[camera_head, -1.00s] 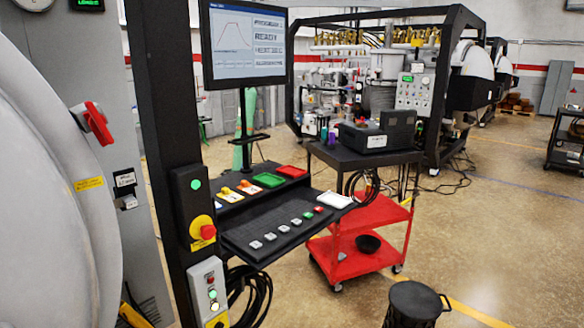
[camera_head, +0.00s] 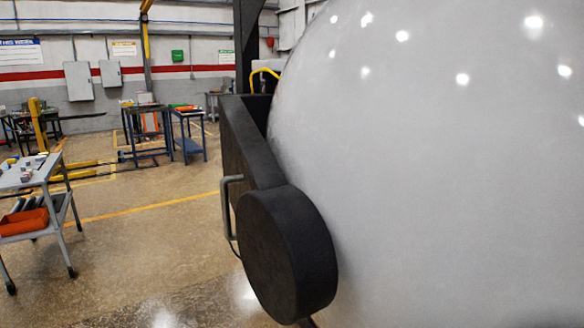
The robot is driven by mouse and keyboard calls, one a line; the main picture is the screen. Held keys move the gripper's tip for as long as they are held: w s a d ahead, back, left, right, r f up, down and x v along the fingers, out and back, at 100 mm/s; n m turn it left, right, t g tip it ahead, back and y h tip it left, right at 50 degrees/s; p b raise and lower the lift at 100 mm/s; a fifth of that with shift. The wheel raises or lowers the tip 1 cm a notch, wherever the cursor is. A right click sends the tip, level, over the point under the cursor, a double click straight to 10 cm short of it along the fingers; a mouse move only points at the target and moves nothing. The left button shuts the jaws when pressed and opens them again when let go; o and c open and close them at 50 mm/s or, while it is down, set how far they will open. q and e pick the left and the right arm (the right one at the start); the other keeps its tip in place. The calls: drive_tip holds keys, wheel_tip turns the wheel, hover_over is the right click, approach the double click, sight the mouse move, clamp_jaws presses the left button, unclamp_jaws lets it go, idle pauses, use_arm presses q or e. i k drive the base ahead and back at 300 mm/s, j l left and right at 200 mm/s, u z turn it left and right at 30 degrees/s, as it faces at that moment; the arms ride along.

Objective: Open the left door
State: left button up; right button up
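A large, smooth, light grey domed door (camera_head: 440,170) fills the right half of the view, close to me. A black arm (camera_head: 250,150) runs along its left side and ends in a thick, round black hub (camera_head: 285,255) in front of the dome. A grey metal bar handle (camera_head: 228,210) stands out from the left of the black arm. The right and lower edges of the dome lie outside the view. I cannot tell whether the door is shut or ajar. Neither of my grippers is in view.
A grey cart (camera_head: 35,180) with an orange bin (camera_head: 24,221) stands at the left. Blue-framed tables (camera_head: 187,135) stand farther back, near a yellow lifting device (camera_head: 40,125). The floor (camera_head: 150,240) between the cart and the black arm is clear.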

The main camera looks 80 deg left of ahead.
sight(406, 163)
drive_tip(key=u, duration=3.15)
